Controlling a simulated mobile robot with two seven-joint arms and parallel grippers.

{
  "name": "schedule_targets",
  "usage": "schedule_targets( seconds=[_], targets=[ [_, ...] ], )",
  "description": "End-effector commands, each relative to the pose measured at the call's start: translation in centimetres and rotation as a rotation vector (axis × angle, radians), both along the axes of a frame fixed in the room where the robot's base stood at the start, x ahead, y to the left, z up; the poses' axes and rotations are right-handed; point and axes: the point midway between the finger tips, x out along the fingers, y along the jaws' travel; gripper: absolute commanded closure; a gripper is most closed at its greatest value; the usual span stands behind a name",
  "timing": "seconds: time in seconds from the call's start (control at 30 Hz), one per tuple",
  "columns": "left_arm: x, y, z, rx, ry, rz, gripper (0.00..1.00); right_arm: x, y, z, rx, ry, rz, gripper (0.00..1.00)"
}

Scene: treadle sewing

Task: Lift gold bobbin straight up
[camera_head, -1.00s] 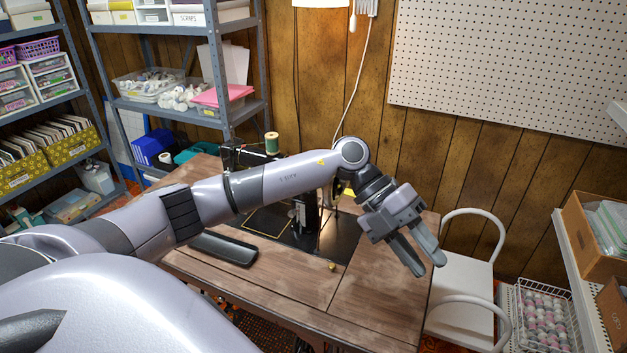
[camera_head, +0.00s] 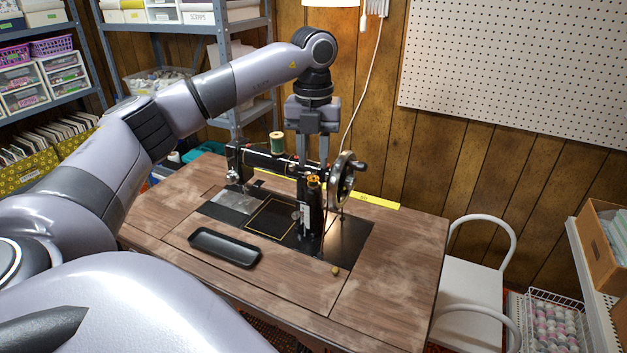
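A small gold bobbin (camera_head: 314,181) appears to sit on top of the right-hand pillar of the black sewing machine (camera_head: 309,208), beside the silver handwheel (camera_head: 343,182). My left gripper (camera_head: 312,160) points straight down above the machine. Its two fingers are apart, with nothing visible between them. The fingertips are close above the bobbin in the picture; I cannot tell the exact gap or whether they line up with it. My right gripper is not in view.
A green thread spool (camera_head: 277,143) stands on the machine's arm. A black tray (camera_head: 225,247) and a small gold-brown object (camera_head: 335,270) lie on the wooden table (camera_head: 390,268). A yellow ruler (camera_head: 372,199) lies behind the handwheel. The table's right side is clear.

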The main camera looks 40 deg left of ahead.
Motion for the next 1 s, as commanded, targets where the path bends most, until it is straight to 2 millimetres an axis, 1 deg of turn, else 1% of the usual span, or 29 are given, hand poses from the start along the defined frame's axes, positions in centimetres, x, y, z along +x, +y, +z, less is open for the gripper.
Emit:
schedule_targets(
  seconds=[0.03, 0.1, 0.2, 0.3, 0.5, 0.53, 0.57, 0.6, 0.63, 1.0],
  targets=[
    [-0.1, 0.1, -0.9, 0.001, 0.004, 0.001, 0.68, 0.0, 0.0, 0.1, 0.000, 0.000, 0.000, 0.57],
    [-0.2, 0.0, -2.0, 0.000, 0.004, -0.001, 0.68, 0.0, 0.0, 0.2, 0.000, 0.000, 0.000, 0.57],
    [-0.2, 0.0, -3.2, -0.001, 0.002, -0.001, 0.68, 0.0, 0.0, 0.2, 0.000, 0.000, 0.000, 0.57],
    [-0.1, 0.0, -3.8, -0.002, 0.000, -0.001, 0.68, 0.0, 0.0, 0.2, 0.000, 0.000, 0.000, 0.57],
    [-0.1, 0.0, -3.8, -0.002, 0.000, -0.002, 0.68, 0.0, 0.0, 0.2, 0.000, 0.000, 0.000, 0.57],
    [-0.1, 0.0, -3.8, -0.002, 0.000, -0.002, 0.75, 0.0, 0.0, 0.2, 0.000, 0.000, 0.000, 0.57],
    [-0.1, 0.0, -3.8, -0.002, 0.000, -0.002, 0.85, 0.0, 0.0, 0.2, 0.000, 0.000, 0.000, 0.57],
    [-0.1, 0.0, -3.8, -0.002, 0.000, -0.002, 0.98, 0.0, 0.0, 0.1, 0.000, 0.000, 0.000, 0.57],
    [-0.1, 0.0, -3.8, -0.002, 0.000, -0.002, 1.00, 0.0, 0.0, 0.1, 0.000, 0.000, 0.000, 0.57],
    [-0.1, -0.1, -3.7, -0.002, -0.002, -0.002, 1.00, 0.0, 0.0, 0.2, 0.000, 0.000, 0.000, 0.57]
  ],
)
